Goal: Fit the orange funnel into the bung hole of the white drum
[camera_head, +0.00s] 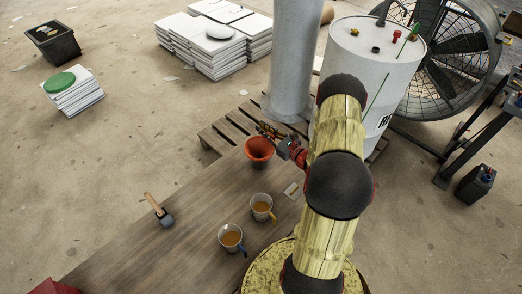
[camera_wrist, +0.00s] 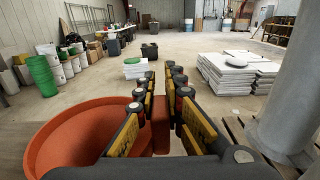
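The orange funnel (camera_head: 258,149) shows at the far end of the wooden table, wide mouth up. In the wrist view its bowl (camera_wrist: 75,130) fills the lower left. My gripper (camera_head: 283,143) is at the funnel's right side. In the wrist view my gripper's fingers (camera_wrist: 161,105) lie on both sides of an orange tab of the funnel, which fills the gap between them. I cannot tell whether the funnel touches the table. The white drum (camera_head: 345,62) stands upright behind my arm, with several small fittings on its top; I cannot tell which is the bung hole.
Two mugs (camera_head: 231,237) (camera_head: 262,207) and a wooden-handled tool (camera_head: 158,209) are on the table (camera_head: 130,240). A grey column (camera_head: 293,60) stands left of the drum, on a pallet (camera_head: 222,133). A large fan (camera_head: 455,60) is behind the drum's right side.

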